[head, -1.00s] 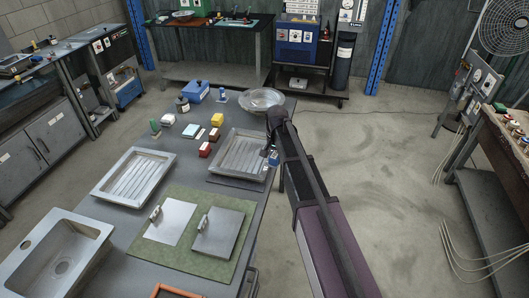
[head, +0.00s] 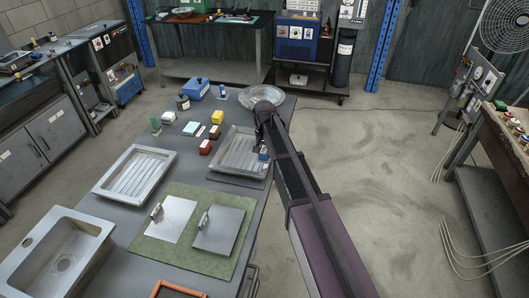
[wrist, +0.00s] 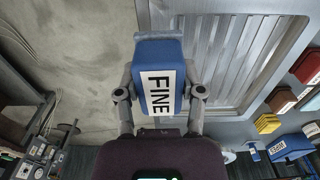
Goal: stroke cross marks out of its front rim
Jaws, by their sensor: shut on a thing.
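My gripper (head: 261,149) is shut on a blue block labelled FINE (wrist: 162,82), whose label faces the wrist camera. The block (head: 263,155) is at the right-hand rim of a metal drainer tray with a ribbed floor (head: 223,148). In the wrist view the tray (wrist: 205,62) lies just beyond and to the right of the block, and a grey edge shows past the block's far end. I cannot tell whether the block touches the rim. Cross marks are too small or hidden to make out. My arm hides part of the tray's right side.
A second ribbed tray (head: 108,188) and a sink (head: 24,240) stand to the left on the bench. A green mat (head: 150,249) with two metal plates lies in front. Several small coloured blocks, a blue box (head: 196,91) and a round glass bowl (head: 281,99) are behind. Open floor lies right.

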